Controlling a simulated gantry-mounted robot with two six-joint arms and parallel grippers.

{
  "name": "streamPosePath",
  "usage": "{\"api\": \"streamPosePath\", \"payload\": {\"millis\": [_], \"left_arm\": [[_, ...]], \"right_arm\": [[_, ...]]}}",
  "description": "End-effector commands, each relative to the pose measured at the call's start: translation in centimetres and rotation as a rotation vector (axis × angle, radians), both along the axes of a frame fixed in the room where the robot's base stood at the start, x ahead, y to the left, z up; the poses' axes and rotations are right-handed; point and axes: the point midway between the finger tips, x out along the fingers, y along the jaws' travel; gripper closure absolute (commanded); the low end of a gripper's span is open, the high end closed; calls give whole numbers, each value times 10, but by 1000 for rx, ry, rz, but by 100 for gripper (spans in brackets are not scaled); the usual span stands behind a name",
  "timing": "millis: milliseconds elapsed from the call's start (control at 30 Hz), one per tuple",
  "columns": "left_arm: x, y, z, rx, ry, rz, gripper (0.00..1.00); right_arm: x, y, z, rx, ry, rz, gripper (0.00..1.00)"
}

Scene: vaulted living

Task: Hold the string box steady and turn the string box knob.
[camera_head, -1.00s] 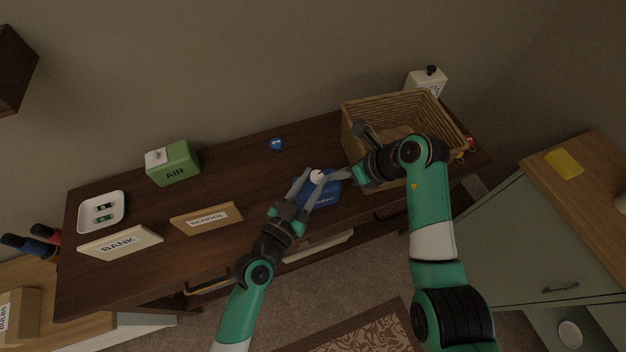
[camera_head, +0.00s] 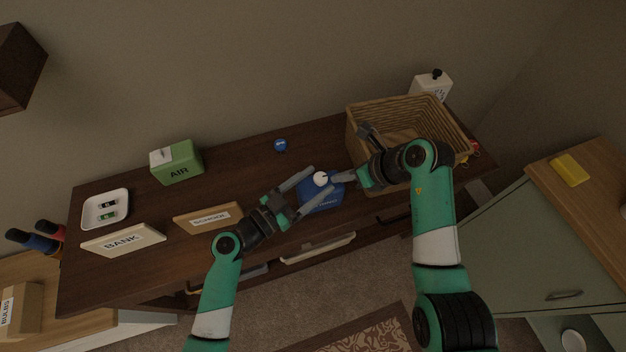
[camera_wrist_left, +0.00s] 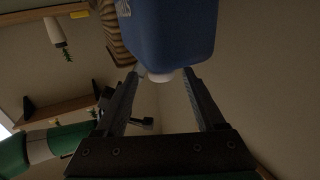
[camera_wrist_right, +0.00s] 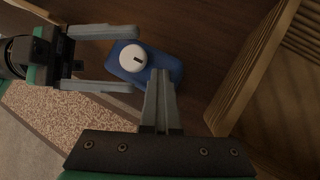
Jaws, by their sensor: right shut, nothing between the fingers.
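The string box is a small blue box (camera_head: 322,200) with a round white knob (camera_head: 321,179) on top, standing near the front of the dark desk. My left gripper (camera_head: 323,180) is open, its fingertips on either side of the knob with gaps. The left wrist view shows the box (camera_wrist_left: 170,35) and the white knob (camera_wrist_left: 160,76) beyond the spread fingers. My right gripper (camera_head: 338,177) is shut and empty, its tips at the box's right part. In the right wrist view, the closed fingers (camera_wrist_right: 160,80) overlap the box (camera_wrist_right: 165,70); contact is unclear. The knob (camera_wrist_right: 132,58) has a dark mark.
A wicker basket (camera_head: 360,140) stands close to the right of the box. A green AIR box (camera_head: 178,164), a white tray (camera_head: 87,212), and BANK (camera_head: 122,240) and SCHOOL (camera_head: 208,218) signs are left. A small blue object (camera_head: 281,146) lies behind.

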Motion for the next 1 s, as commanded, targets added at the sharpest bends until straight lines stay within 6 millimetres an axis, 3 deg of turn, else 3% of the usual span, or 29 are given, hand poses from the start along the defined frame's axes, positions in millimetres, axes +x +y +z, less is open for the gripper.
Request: {"api": "streamPosePath", "payload": {"millis": [267, 700, 1000], "left_arm": [[0, 1, 1, -1, -3, 2, 29], [-46, 51, 1, -1, -2, 3, 29], [-50, 55, 1, 0, -3, 1, 29]], "right_arm": [[-3, -1, -6, -6, 14, 0, 100], [-3, -1, -6, -6, 16, 1, 100], [-3, -1, -6, -5, 16, 1, 100]]}}
